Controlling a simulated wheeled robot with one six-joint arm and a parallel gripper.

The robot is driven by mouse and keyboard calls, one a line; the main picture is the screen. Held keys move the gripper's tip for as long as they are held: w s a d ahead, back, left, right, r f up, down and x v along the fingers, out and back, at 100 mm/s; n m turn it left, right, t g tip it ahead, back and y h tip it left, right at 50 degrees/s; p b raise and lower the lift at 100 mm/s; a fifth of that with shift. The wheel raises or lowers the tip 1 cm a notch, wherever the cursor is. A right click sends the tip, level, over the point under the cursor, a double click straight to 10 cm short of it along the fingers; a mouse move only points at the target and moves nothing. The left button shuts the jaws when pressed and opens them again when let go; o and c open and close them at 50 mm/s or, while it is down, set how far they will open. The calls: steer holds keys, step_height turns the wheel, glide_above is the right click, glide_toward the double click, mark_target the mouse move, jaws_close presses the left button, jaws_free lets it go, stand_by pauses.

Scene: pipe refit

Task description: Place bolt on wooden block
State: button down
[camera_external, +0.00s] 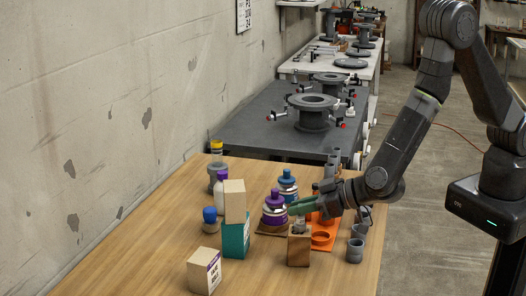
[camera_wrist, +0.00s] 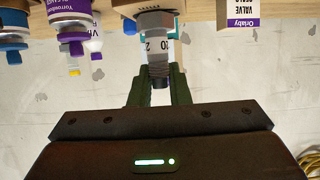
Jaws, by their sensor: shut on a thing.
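The wooden block (camera_external: 299,250) stands upright on the wooden table at the front, below my gripper. My gripper (camera_external: 300,208), with green fingers, is shut on the grey bolt (camera_external: 300,227), right over the block's top. The bolt appears to meet the top of the block; whether it fully rests there is hard to tell. In the wrist view the bolt (camera_wrist: 157,48) sits between the fingers (camera_wrist: 159,90), its dark threaded end near the fingertips and its wider end toward the block (camera_wrist: 125,5), which is mostly cut off by the top edge.
An orange holder (camera_external: 322,237) stands right behind the block, with grey cups (camera_external: 355,250) to its right. A purple-capped bottle (camera_external: 274,208), a teal box (camera_external: 236,238) with a tan box (camera_external: 235,201) on it, and a white box (camera_external: 204,271) stand left.

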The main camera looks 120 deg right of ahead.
steer(key=shift+f, duration=0.15)
steer(key=c, duration=1.4)
jaws_free()
steer(key=shift+o, duration=0.2)
steer(key=shift+r, duration=0.25)
steer(key=shift+s+a, duration=0.2)
steer(key=shift+a, duration=0.1)
steer(key=b+v, duration=0.1)
steer(key=v, duration=1)
steer(key=shift+b, duration=0.35)
steer(key=shift+s, duration=0.1)
